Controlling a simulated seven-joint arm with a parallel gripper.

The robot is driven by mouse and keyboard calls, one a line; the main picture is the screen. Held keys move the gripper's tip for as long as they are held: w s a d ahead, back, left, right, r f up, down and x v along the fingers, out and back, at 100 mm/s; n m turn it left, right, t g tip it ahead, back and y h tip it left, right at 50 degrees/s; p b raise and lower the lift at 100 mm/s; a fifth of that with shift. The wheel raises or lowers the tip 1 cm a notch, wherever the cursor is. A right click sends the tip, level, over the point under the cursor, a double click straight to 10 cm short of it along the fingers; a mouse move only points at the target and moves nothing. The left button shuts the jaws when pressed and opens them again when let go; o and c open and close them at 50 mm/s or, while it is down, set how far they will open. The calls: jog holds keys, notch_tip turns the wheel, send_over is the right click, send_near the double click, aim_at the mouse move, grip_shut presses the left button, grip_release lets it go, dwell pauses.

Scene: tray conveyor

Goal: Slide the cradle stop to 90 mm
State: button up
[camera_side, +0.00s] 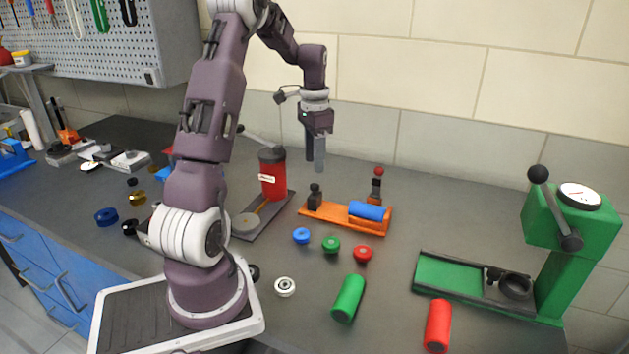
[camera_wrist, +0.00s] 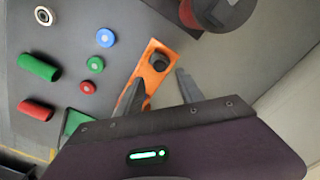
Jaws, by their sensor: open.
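The orange cradle (camera_side: 342,221) lies on the bench, right of my arm's base in the side view. A dark stop with a round black knob (camera_side: 315,196) stands at its left end. A blue cylinder (camera_side: 367,211) lies on its right part. My gripper (camera_side: 314,156) is open and empty, fingers pointing down, well above the cradle's left end. In the wrist view, the cradle (camera_wrist: 150,76) and dark stop (camera_wrist: 159,62) show beyond and between the two fingers (camera_wrist: 158,92). The blue cylinder is hidden there. No scale marks are readable.
A red-topped post (camera_side: 377,186) stands just behind the cradle. A red press (camera_side: 272,175) stands to its left. Blue, green and red discs (camera_side: 331,245) lie in front. Green (camera_side: 348,299) and red (camera_side: 438,326) cylinders lie nearer, with a green press (camera_side: 556,250) at right.

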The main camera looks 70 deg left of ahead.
aim_at(315, 185)
notch_tip(315, 185, down, 7)
grip_shut()
dwell(0.4)
dwell(1.2)
